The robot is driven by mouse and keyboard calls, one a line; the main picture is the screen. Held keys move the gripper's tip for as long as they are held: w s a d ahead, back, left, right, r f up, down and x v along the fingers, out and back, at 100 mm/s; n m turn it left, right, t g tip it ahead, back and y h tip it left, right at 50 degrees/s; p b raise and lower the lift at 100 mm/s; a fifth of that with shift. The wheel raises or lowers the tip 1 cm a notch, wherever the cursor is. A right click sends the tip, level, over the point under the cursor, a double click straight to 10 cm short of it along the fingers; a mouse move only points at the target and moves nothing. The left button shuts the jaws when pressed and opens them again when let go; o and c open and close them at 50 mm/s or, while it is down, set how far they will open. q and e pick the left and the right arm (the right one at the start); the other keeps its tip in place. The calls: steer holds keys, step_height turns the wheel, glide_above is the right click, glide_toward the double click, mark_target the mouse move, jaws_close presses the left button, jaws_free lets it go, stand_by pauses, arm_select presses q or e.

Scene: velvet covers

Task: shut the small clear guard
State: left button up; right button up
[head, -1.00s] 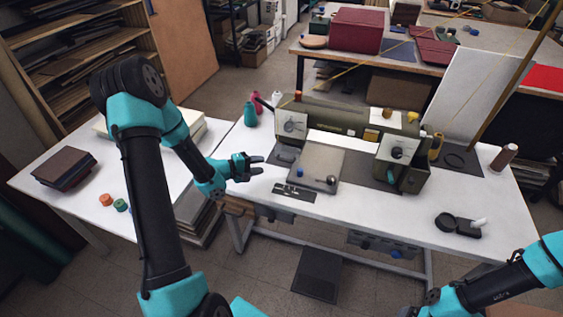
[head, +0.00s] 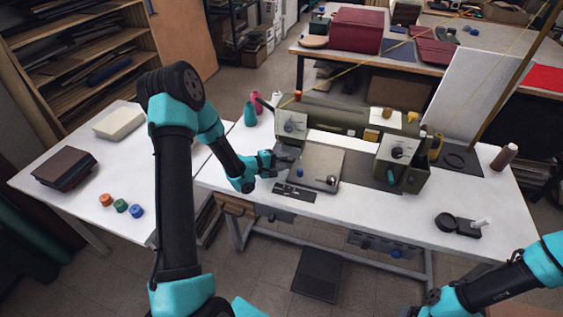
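The green sewing machine (head: 345,117) stands on the white table. A pale square panel with a round knob (head: 291,125) is on its left end, and a similar one (head: 397,150) is on its right block. I cannot tell the small clear guard apart from these at this size. My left gripper (head: 289,161) is beside the left end, just left of the grey plate (head: 320,162). Its dark fingers look parted and empty, but they blend with the dark bed, so contact is unclear. My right forearm shows at bottom right; its gripper is outside the picture.
Thread spools (head: 251,114) stand behind the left gripper, and a brown spool (head: 504,157) is at the far right. A black tape-dispenser-like object (head: 458,225) lies at front right. The table front between is mostly clear. The left table holds books (head: 64,167) and small coloured spools (head: 121,205).

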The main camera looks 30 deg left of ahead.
arm_select(q)
jaws_close()
steer(key=shift+f, duration=0.1)
steer(key=shift+w+a+f+m+t+h, duration=0.1)
steer(key=shift+w+f+m+t+h, duration=0.25)
steer(key=shift+t, duration=0.25)
steer(key=shift+s+r, duration=0.1)
steer(key=shift+o, duration=0.3)
jaws_free()
steer(key=shift+s, duration=0.1)
steer(key=v, duration=1.7)
steer(key=shift+s+r, duration=0.1)
steer(key=shift+r, duration=0.05)
